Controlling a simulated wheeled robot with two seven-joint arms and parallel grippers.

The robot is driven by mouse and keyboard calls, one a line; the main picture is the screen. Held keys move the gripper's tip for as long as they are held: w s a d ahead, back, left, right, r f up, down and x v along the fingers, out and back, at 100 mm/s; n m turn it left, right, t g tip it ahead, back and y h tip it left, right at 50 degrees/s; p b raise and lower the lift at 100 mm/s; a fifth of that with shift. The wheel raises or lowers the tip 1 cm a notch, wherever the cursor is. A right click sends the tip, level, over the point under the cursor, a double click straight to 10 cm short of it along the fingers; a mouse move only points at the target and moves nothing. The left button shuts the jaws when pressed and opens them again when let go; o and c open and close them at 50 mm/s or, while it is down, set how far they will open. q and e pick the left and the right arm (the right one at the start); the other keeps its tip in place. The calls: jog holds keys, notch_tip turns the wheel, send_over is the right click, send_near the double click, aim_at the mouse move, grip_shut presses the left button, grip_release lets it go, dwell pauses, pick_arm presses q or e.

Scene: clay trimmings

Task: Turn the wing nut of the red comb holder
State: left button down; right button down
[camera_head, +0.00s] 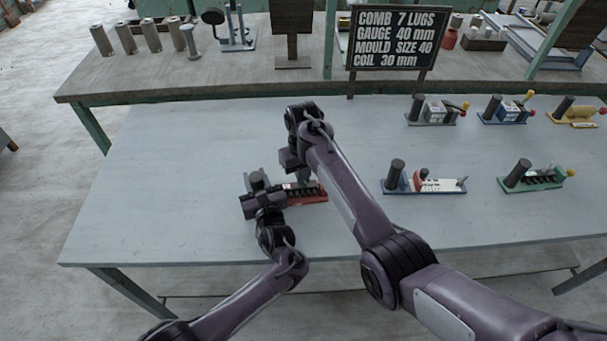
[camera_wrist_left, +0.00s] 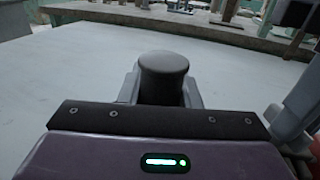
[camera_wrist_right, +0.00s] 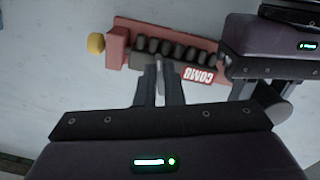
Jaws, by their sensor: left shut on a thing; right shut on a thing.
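The red comb holder (camera_head: 312,194) lies on the pale table under both my grippers. The right wrist view shows its red base (camera_wrist_right: 125,29), a row of dark lugs, a COMB label (camera_wrist_right: 200,75) and a yellow knob (camera_wrist_right: 96,43) at one end. My left gripper (camera_wrist_left: 163,98) is shut on the holder's upright black post (camera_wrist_left: 163,75). My right gripper (camera_wrist_right: 160,72) is shut on a small pale piece at the holder's side, apparently the wing nut (camera_wrist_right: 159,68). The fingers hide most of that piece. In the head view my right arm partly covers the holder.
Several other holders stand to the right, including a blue and white one (camera_head: 437,186) and a green one (camera_head: 535,182). A sign (camera_head: 394,38) reading COMB 7 LUGS stands behind. Metal cylinders (camera_head: 126,39) stand on the rear bench. The table's left part is clear.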

jog(key=shift+m, duration=0.5)
jog(key=c, duration=1.5)
grip_release()
jog(key=shift+c, duration=0.2)
